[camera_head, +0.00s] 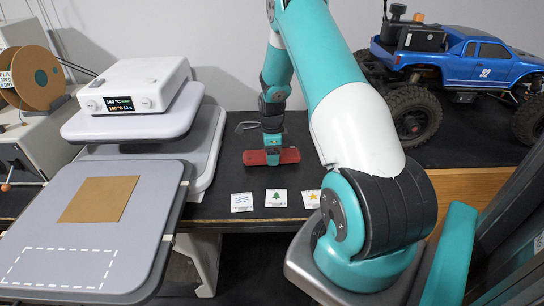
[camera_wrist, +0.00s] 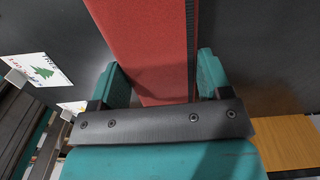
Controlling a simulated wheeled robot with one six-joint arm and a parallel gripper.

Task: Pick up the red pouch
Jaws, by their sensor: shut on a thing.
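The red pouch (camera_head: 256,157) lies on the dark table top in the middle of the head view, long side running left to right. My gripper (camera_head: 272,156) comes down over its middle from above. In the wrist view the red pouch (camera_wrist: 150,40) passes between the two teal fingers of my gripper (camera_wrist: 160,80), with a dark zipper-like edge along its right side. The gripper is shut on the pouch. I cannot tell whether the pouch is raised off the table.
Three cards, with waves (camera_head: 242,202), a tree (camera_head: 276,198) and a star (camera_head: 311,199), lie in front. A heat press (camera_head: 130,118) with a brown patch (camera_head: 98,199) stands left. A blue crawler truck (camera_head: 480,62) stands right. A thin metal object lies behind the pouch.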

